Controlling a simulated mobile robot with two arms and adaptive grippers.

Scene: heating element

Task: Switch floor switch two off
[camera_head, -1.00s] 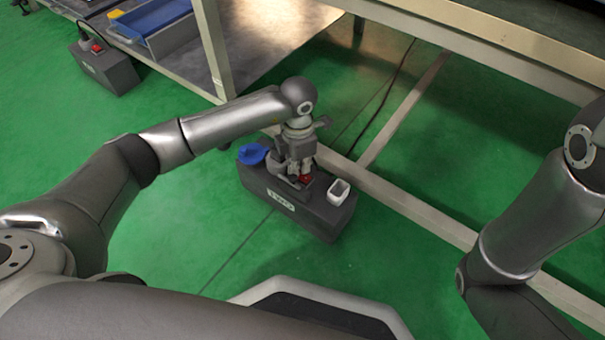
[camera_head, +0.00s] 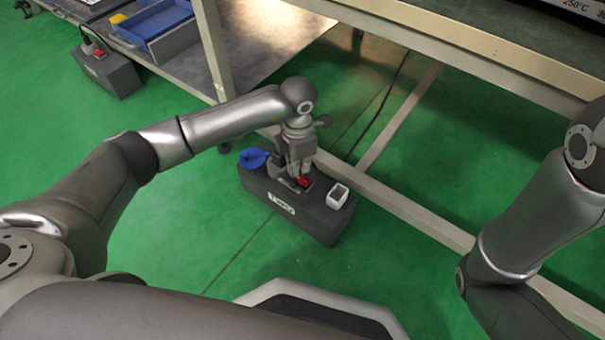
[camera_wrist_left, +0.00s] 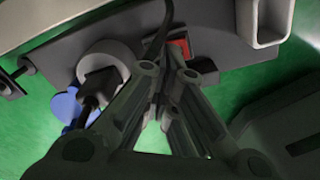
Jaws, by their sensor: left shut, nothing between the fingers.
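A dark grey floor switch box (camera_head: 318,220) stands on the green floor under my left arm; its label is too small to read. Its red rocker switch (camera_head: 304,182) sits on top, partly covered by my gripper. My left gripper (camera_head: 295,168) points down at the box top, shut and empty, beside the red switch. In the left wrist view the red switch (camera_wrist_left: 180,47) shows just beyond the shut fingertips (camera_wrist_left: 165,90); contact cannot be told. A blue socket lid (camera_head: 252,158) is at the box's left end. My right gripper is out of view.
A similar box with a red switch (camera_head: 108,71) stands at the upper left. A table frame beam (camera_head: 400,203) runs close behind the nearer box. A white square cup-like holder (camera_head: 338,195) is on its right end. The floor in front is clear.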

